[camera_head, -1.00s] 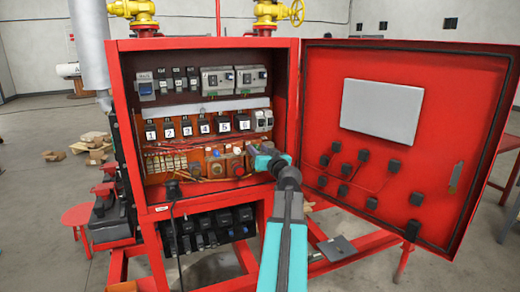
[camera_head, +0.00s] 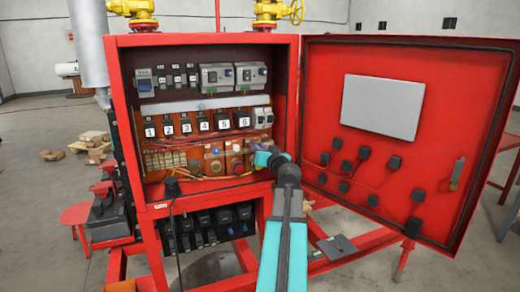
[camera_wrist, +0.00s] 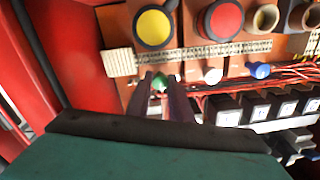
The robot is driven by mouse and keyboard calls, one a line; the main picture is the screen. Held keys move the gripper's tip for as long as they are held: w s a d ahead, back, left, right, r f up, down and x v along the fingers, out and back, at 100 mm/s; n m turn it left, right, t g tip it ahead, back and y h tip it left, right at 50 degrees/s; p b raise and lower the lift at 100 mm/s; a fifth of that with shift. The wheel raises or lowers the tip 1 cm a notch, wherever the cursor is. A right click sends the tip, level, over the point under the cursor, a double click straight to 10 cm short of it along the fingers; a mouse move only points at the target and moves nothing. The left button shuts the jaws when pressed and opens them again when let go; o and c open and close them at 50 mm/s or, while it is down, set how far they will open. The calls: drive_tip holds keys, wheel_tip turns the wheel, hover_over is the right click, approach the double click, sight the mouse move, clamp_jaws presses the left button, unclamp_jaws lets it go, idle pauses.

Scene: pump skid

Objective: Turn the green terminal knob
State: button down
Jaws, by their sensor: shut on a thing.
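The green terminal knob (camera_wrist: 160,82) is small and round and sits on the orange panel in the wrist view. My gripper (camera_wrist: 161,86) has its two dark fingers on either side of it, shut on the knob. The fingers hide part of the knob. In the head view my gripper (camera_head: 252,152) reaches into the right side of the open red cabinet (camera_head: 125,120). The green knob cannot be made out there, behind the gripper.
A white knob (camera_wrist: 212,76) and a blue knob (camera_wrist: 259,70) sit beside the green one. A yellow button (camera_wrist: 154,25) and a red button (camera_wrist: 219,18) are close by. Black numbered blocks (camera_wrist: 228,110) and red wires are near. The cabinet door (camera_head: 330,80) stands open at right.

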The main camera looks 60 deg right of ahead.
drive_tip(key=m+b, duration=0.2)
drive_tip(key=m, duration=0.1)
drive_tip(key=shift+s+f+b, duration=0.1)
drive_tip(key=shift+f+b, duration=0.2)
drive_tip(key=m+b, duration=0.1)
drive_tip(key=m, duration=0.4)
drive_tip(key=shift+b, duration=0.35)
drive_tip(key=m, duration=0.4)
drive_tip(key=shift+r, duration=0.15)
drive_tip(key=m+p, duration=0.1)
drive_tip(key=m, duration=0.4)
drive_tip(key=shift+p, duration=0.35)
drive_tip(key=c, duration=1.6)
unclamp_jaws()
drive_tip(key=shift+a, duration=0.1)
